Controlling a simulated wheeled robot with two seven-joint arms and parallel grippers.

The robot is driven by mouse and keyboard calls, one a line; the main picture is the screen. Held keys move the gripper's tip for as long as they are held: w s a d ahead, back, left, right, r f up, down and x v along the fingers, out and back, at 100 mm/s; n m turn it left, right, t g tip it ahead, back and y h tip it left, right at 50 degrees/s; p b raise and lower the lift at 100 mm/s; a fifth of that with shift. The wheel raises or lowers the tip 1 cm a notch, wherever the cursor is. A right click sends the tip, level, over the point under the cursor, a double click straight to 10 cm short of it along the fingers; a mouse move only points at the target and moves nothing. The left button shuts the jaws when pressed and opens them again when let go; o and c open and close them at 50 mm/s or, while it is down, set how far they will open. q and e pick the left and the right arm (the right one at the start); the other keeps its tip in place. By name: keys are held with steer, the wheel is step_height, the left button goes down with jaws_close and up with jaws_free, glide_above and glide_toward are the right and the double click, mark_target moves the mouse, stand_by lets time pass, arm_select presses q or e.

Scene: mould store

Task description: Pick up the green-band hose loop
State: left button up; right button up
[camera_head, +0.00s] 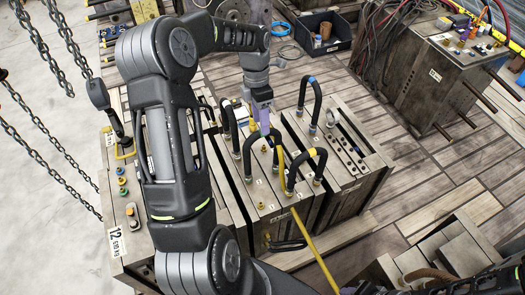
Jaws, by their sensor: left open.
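Several black hose loops stand on the grey mould blocks (365,163) in the middle. One loop (301,105) has a blue band at its top, and another (291,175) has a yellow band. A third loop (247,158) stands directly under my left gripper, and its top is partly covered by the fingers. A fourth loop (226,122) is just left of the gripper. I cannot make out a green band on any of them. My left gripper (265,128) points down with its purple fingers open, at the top of the third loop; contact cannot be told. My right gripper is not in view.
A yellow bar or hose (315,250) slants from near the gripper to the bottom. Chains (40,45) hang at the left. A dark bin (322,40) and a mould with cables (450,75) stand behind. Wooden planks (425,170) at right are mostly clear.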

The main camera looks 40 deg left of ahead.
mark_target(255, 136)
arm_select(q)
steer(key=f, duration=0.1)
steer(key=f+p, duration=0.1)
steer(key=f, duration=0.2)
steer(key=shift+s+d+p, duration=0.25)
steer(key=shift+d+p, duration=0.1)
steer(key=shift+d+f, duration=0.1)
steer(key=shift+f, duration=0.4)
steer(key=shift+c, duration=0.2)
jaws_close()
